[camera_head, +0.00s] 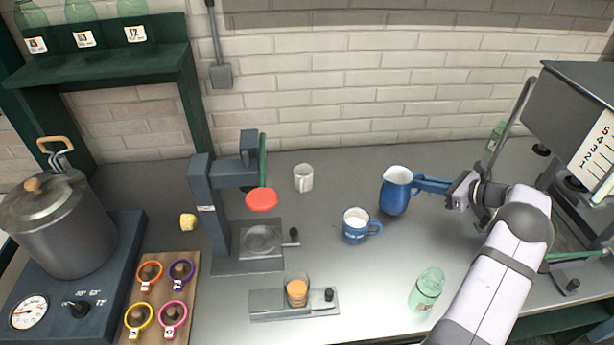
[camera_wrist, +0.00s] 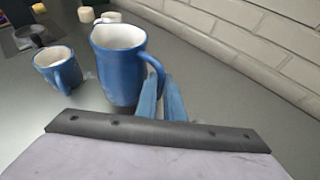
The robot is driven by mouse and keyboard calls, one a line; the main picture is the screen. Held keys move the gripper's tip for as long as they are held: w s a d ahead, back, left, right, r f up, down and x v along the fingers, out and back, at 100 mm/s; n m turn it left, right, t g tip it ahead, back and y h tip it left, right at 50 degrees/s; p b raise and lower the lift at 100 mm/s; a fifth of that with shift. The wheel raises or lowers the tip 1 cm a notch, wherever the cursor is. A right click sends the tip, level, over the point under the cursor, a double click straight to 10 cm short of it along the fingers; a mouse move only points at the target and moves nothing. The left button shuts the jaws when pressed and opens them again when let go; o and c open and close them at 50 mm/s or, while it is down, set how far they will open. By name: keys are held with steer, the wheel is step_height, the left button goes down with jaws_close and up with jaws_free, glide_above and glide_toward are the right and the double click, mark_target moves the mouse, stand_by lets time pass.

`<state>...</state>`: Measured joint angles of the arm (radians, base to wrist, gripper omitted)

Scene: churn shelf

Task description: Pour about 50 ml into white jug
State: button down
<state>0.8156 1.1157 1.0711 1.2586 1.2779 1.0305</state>
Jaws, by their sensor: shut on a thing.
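My gripper (camera_head: 432,185) is shut on the handle of a blue jug (camera_head: 396,196) with a white inside. In the wrist view the blue fingers (camera_wrist: 168,98) close on the handle of the jug (camera_wrist: 118,72). The jug is upright; I cannot tell whether its base touches the counter. A small white jug or mug (camera_head: 303,178) stands farther left near the wall, apart from the gripper. It shows partly behind the blue jug in the wrist view (camera_wrist: 110,17).
A blue mug (camera_head: 355,231) with white contents stands just left of the held jug. A green glass jar (camera_head: 427,288) stands near the arm. A press stand with a red disc (camera_head: 262,200) and a glass with orange contents (camera_head: 297,290) are to the left.

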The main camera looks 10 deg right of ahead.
mark_target(399, 170)
steer(key=w+a, duration=0.1)
steer(key=w, duration=0.1)
steer(key=w+a+f+b, duration=0.1)
steer(key=w, duration=0.2)
steer(key=w+a+b, duration=0.1)
steer(key=w+a, duration=0.1)
steer(key=w, duration=0.1)
steer(key=shift+a+f, duration=0.1)
steer(key=shift+f, duration=0.15)
steer(key=w+a, duration=0.2)
steer(key=w+a+b, duration=0.1)
steer(key=w+a, duration=0.2)
steer(key=shift+w+a, duration=0.1)
steer(key=shift+w, duration=0.2)
steer(key=shift+w+a+r+b, duration=0.2)
steer(key=shift+w+a+b, duration=0.2)
steer(key=shift+w+a, duration=0.3)
steer(key=s+a+r+n+h+p, duration=0.1)
steer(key=a+r+n+h+p, duration=0.5)
steer(key=a+r+h+p, duration=0.3)
steer(key=shift+a+r+n+p, duration=0.35)
steer(key=shift+a+p, duration=0.3)
steer(key=shift+p, duration=0.6)
